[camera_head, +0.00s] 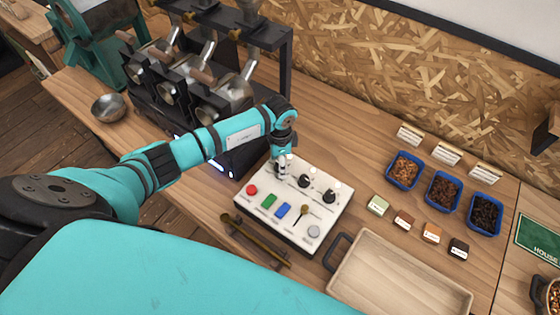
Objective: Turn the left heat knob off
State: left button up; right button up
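A white control panel (322,216) lies on the wooden counter. It has black knobs along its far row, a middle knob (304,181) and a right knob (330,197), each with a light marking beside it. My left gripper (282,170) points down over the panel's far left part, where the left heat knob would be. The gripper covers that knob, so its setting is hidden. I cannot tell whether the fingers touch it or are closed around it. My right gripper is not in view.
Roasting drums (232,92) stand behind my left arm. A wooden tray (385,250) and blue bean trays (388,173) lie right.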

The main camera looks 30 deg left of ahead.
pick_arm(q)
notch_tip(320, 180, up, 12)
dwell(0.5)
dwell(0.4)
